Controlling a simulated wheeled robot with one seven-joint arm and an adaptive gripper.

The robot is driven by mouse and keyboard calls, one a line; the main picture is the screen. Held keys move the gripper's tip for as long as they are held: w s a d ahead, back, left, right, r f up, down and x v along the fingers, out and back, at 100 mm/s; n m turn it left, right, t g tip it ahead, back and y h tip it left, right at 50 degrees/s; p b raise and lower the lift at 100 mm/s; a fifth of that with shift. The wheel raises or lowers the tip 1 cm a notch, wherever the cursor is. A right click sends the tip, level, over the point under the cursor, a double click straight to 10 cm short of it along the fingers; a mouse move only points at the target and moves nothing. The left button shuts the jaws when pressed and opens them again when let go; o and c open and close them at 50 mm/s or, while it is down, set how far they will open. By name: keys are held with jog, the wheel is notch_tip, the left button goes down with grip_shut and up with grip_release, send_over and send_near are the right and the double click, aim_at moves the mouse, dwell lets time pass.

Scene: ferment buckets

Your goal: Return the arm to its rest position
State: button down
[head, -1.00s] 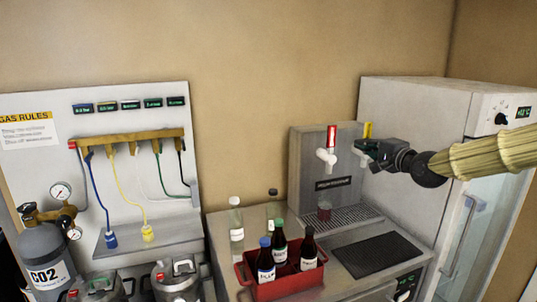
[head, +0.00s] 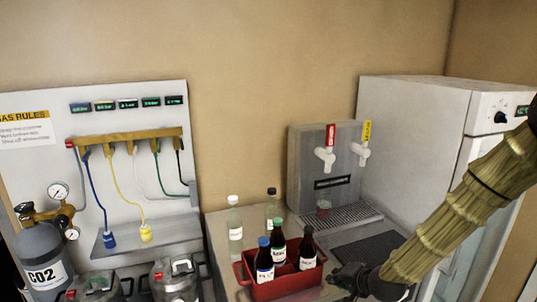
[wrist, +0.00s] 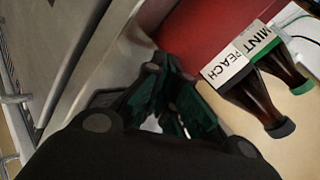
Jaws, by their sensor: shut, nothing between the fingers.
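My gripper (head: 347,275) is low at the front right of the counter in the head view, just right of the red crate, with my arm coming in from the right edge. In the wrist view my gripper's dark green fingers (wrist: 172,108) are shut with nothing between them. The red crate (head: 290,288) holds several dark bottles, among them a blue-capped one (head: 264,262) and a green-capped one (head: 278,246). In the wrist view the crate's red wall (wrist: 190,35) is close beyond the fingers, with bottles labelled PEACH (wrist: 250,95) and MINT (wrist: 282,68).
The tap tower (head: 315,165) has a red-handled and a yellow-handled tap. Two bottles stand behind the crate. A white fridge (head: 408,130) is at right. The gas panel (head: 140,105) and CO2 cylinder (head: 42,260) are at left.

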jog(key=s+f+n+g+h, duration=0.2)
jog(key=s+f+n+g, duration=0.25)
jog(key=s+f, duration=1.65)
jog(key=s+d+f+n+g+h, duration=0.1)
jog(key=s+f+n+g, duration=0.1)
jog(key=s, duration=0.9)
jog(key=s+d+f+n+g+h, duration=0.1)
jog(key=s+f+n+g, duration=0.1)
jog(key=s, duration=1)
notch_tip(320, 180, down, 2)
jog(key=shift+s+g, duration=0.2)
jog(key=shift+g, duration=0.35)
